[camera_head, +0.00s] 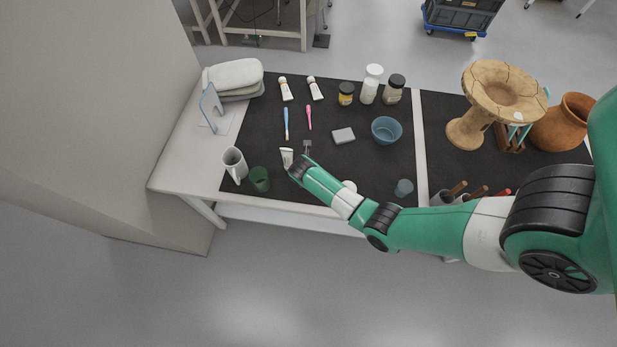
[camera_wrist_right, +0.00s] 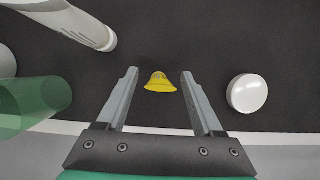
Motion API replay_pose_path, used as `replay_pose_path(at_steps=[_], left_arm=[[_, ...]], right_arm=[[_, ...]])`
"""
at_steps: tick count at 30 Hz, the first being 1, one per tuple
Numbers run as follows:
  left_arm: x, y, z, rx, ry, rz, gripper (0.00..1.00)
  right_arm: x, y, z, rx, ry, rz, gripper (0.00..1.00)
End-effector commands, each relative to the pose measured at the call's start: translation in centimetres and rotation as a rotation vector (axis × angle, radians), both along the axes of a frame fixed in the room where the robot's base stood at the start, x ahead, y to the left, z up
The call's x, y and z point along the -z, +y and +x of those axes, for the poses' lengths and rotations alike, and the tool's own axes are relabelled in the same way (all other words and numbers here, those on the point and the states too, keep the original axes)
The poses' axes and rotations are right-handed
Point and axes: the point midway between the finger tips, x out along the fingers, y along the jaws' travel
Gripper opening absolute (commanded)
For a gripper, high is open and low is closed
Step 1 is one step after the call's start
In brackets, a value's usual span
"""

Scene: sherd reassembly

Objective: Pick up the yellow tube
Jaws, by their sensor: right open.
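A small yellow object (camera_wrist_right: 159,83), apparently the yellow tube seen end-on, shows on the dark mat in the right wrist view. It lies between the two fingers of my right gripper (camera_wrist_right: 160,74), with a gap on each side. The fingers are open and hold nothing. In the head view my right gripper (camera_head: 306,147) is low over the front left part of the mat, and the yellow object cannot be made out there, likely hidden by my arm. My left gripper is not in view.
A white tube (camera_head: 286,157) lies just left of the gripper. A green cup (camera_head: 260,179) and a white mug (camera_head: 234,164) stand further left. A white disc (camera_wrist_right: 248,94) is to the right. A grey block (camera_head: 343,135) and blue bowl (camera_head: 386,130) lie beyond.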

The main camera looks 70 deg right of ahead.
Motion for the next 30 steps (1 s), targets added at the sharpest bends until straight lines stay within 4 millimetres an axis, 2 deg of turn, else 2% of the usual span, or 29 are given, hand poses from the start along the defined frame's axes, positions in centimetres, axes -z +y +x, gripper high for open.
replay_pose_path(at_steps=[7,18,30], left_arm=[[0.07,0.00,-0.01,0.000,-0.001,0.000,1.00],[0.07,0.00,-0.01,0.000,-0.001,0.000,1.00],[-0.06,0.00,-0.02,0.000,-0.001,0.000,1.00]], right_arm=[[0.21,-0.14,0.04,0.000,-0.001,0.000,0.68],[0.21,-0.13,0.03,0.000,-0.001,0.000,0.02],[-0.01,-0.13,0.04,0.000,-0.001,0.000,0.00]])
